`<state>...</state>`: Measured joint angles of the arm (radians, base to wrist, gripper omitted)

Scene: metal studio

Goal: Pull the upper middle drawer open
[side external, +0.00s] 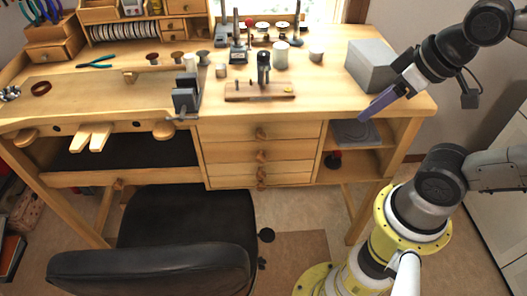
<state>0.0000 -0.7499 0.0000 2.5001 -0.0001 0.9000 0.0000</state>
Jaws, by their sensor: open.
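The wooden workbench has a central stack of several drawers with small round wooden knobs. The upper drawers of the stack are the top drawer (225,132) and the one just below it (225,153); I cannot tell which is the upper middle one. All fronts look flush and closed. My gripper (369,113) is at the right, by the bench's front edge near the grey box, well to the right of the drawer knobs. It is open, with a blue-purple finger pointing down and left. The gap between its fingers is hard to see. It touches no drawer.
A grey box (369,66) stands on the bench's right end. Open shelves (350,163) are right of the drawers. A black chair (185,225) stands below and left of the drawers. A small vise (186,93) and other tools crowd the bench top.

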